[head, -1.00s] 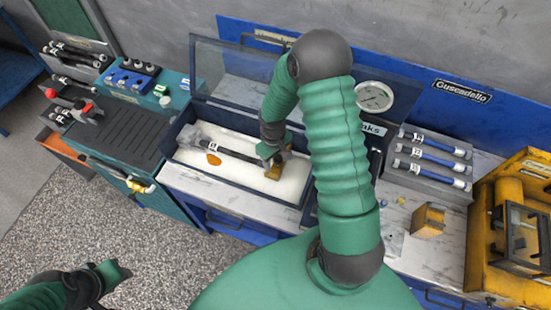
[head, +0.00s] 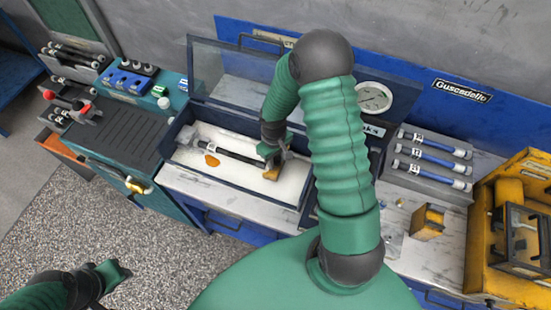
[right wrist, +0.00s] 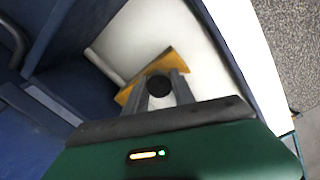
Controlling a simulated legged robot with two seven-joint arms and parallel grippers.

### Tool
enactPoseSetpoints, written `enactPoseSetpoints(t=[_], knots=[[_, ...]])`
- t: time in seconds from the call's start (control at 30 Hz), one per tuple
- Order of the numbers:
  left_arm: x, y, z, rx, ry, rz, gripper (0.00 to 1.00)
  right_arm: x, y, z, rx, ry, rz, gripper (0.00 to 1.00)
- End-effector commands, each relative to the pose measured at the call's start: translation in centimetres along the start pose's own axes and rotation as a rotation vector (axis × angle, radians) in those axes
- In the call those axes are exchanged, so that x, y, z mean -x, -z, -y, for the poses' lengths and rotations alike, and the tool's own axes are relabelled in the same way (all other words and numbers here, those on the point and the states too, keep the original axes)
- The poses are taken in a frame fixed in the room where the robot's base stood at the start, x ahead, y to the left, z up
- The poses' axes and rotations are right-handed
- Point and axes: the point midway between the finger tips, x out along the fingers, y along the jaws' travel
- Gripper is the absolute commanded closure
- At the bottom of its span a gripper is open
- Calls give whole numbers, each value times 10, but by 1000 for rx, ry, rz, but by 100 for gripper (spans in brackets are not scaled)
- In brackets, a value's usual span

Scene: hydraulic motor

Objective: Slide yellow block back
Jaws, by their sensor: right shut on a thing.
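The yellow block (head: 272,174) stands on the white bed of the blue tray (head: 251,192), near its right end. It also shows in the right wrist view (right wrist: 178,60). My right gripper (head: 274,158) reaches down into the tray and is shut on the yellow block; in the right wrist view its fingers (right wrist: 163,88) come together at it. A dark cylinder with a white label (head: 212,148) lies in the tray to the left of the block. My left gripper (head: 112,272) is at the lower left over the floor, well away from the tray; its fingers are too small to judge.
A clear lid (head: 232,72) stands raised behind the tray. A pressure gauge (head: 374,97) is behind my right arm. Another yellow block (head: 427,222) stands on the worktop at right, near a yellow machine (head: 515,230). Blue cylinders (head: 432,155) lie in a rack.

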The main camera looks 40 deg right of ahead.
Motion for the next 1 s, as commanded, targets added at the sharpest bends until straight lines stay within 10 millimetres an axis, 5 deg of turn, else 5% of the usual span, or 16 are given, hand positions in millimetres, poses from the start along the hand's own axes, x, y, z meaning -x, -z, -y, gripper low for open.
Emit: enactPoseSetpoints(t=[0.63,1.0], knots=[[0,0,0,0,0,0,64,0,-1,-1,0,-1,2,100],[10,2,0,0,0,0,64,0,-42,-22,-1,-3,3,100]])
